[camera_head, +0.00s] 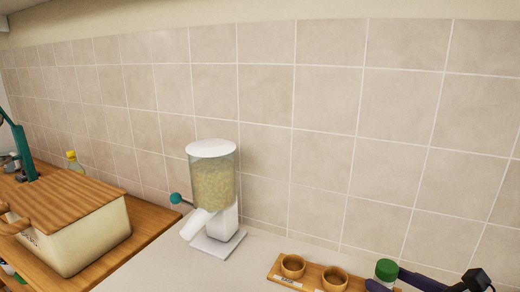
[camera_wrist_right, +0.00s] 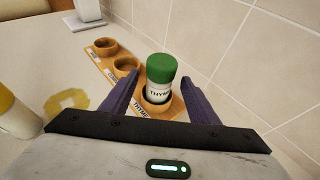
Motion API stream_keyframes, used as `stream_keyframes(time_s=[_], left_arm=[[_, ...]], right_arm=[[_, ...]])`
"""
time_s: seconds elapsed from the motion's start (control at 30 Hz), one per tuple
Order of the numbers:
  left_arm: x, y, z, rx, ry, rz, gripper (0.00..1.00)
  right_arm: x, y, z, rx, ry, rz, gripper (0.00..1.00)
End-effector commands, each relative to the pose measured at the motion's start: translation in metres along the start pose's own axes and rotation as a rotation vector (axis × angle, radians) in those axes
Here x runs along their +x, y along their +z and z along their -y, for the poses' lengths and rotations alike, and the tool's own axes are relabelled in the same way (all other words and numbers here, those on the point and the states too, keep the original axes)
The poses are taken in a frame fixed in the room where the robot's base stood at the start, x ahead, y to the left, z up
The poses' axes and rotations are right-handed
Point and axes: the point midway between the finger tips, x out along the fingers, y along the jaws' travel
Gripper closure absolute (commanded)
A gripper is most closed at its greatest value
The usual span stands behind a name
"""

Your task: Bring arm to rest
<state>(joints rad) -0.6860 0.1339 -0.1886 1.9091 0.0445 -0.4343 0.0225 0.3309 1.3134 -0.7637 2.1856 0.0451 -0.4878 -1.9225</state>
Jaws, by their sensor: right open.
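My right gripper (camera_head: 388,279) is at the lower right of the head view, with its dark purple fingers open. In the right wrist view the open fingers (camera_wrist_right: 160,80) lie on either side of a jar with a green lid and a white label reading THYME (camera_wrist_right: 160,88). The jar stands upright in the end cup of a wooden rack (camera_wrist_right: 108,62). The jar's green lid (camera_head: 386,270) also shows beside the fingers in the head view. My left gripper is not in view.
Two empty wooden cups (camera_head: 292,266) sit on the rack. A dispenser (camera_head: 212,185) with pale grains stands on the white counter (camera_head: 150,265). A cream bin with a wooden lid (camera_head: 90,235) is at left. The tiled wall (camera_head: 330,110) rises close behind the rack.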

Motion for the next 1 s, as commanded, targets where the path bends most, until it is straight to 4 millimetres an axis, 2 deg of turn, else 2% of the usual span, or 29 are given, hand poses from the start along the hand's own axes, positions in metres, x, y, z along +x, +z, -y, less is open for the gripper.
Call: stream_keyframes(time_s=[0.23, 0.63, 0.83, 1.0], left_arm=[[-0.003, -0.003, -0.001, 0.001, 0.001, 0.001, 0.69], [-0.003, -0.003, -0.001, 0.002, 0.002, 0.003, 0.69], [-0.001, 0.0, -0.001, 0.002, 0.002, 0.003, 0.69], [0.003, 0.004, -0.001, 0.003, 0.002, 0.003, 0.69]], right_arm=[[0.022, 0.001, -0.001, 0.0, 0.001, 0.0, 0.45], [0.024, 0.001, -0.001, -0.002, 0.001, -0.002, 0.45], [0.015, -0.002, 0.0, -0.003, 0.0, -0.002, 0.45], [-0.007, -0.003, 0.001, -0.006, -0.002, -0.003, 0.45]])
